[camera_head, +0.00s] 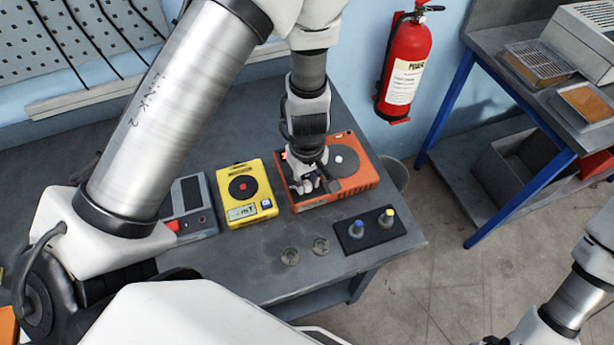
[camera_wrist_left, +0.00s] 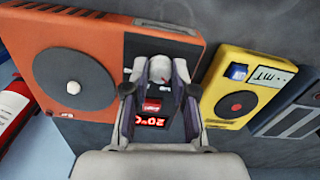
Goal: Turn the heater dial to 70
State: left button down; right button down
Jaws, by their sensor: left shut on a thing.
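The orange heater (camera_head: 362,172) with a round dark plate on top stands on the grey bench. It also shows in the left wrist view (camera_wrist_left: 120,35). My left gripper (camera_head: 308,184) points down at the heater's dark control panel. My right gripper is out of view; only part of that arm shows at lower right.
A yellow device (camera_head: 246,192) and a grey device (camera_head: 188,207) stand left of the heater. A black holder (camera_head: 370,233) with blue-topped and yellow-topped pieces sits near the bench's front right, beside two small round items (camera_head: 305,250). A fire extinguisher (camera_head: 404,65) hangs behind.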

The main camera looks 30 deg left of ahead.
aim_at(307, 183)
pick_arm(q)
jog(key=shift+s+n+p, duration=0.1)
jog(key=shift+n+p, duration=0.25)
jog(key=shift+n, duration=0.95)
jog(key=shift+f, duration=0.1)
jog(key=c, duration=0.9)
grip_release()
notch_tip(307, 183, up, 12)
